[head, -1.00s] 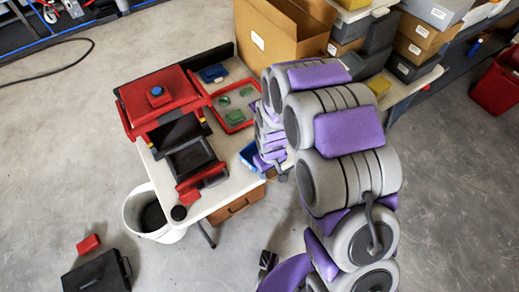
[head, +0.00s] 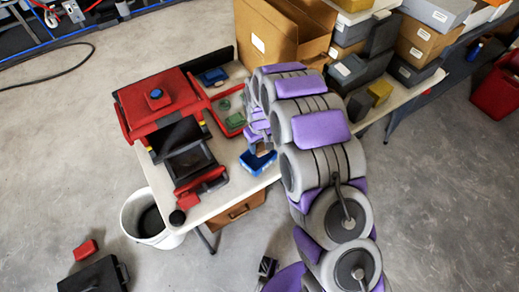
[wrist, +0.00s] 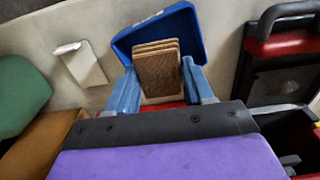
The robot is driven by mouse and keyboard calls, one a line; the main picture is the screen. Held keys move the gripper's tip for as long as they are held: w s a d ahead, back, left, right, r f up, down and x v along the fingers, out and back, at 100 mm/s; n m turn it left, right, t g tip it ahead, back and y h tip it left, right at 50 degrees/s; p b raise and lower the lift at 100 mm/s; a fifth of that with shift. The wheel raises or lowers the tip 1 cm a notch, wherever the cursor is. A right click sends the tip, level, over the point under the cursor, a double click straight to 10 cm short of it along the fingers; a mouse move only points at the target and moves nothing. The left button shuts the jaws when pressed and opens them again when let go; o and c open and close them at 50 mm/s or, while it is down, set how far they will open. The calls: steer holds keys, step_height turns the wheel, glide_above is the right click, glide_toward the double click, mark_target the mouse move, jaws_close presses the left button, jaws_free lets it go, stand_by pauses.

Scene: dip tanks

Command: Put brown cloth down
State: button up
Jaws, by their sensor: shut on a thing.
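The brown cloth (wrist: 157,72), a folded stack with several layered edges, is between the two blue fingers of my gripper (wrist: 160,84) in the wrist view. My gripper is shut on it. The blue tray (wrist: 185,22) lies just beyond the cloth in that view; I cannot tell whether they touch. In the head view the blue tray (head: 257,163) is at the right edge of the white table, beside my arm. My arm hides the gripper and the cloth there.
A red tray with green pieces (head: 231,122) lies on the table (head: 236,182), partly behind my arm. A red and black machine (head: 160,105) stands at left. An open cardboard box (head: 265,45) is behind. A white bucket (head: 150,225) stands on the floor.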

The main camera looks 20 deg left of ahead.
mark_target(259, 146)
steer(key=f, duration=0.3)
steer(key=shift+a+f+b, duration=0.2)
steer(key=shift+f+b, duration=0.15)
steer(key=shift+s+d+r, duration=0.1)
steer(key=shift+r, duration=0.05)
steer(key=shift+d, duration=0.1)
steer(key=shift+d+f, duration=0.1)
steer(key=shift+f, duration=0.15)
steer(key=shift+a+f, duration=0.2)
steer(key=shift+f, duration=0.15)
steer(key=o, duration=1.1)
steer(key=shift+d, duration=0.1)
steer(key=shift+r, duration=0.1)
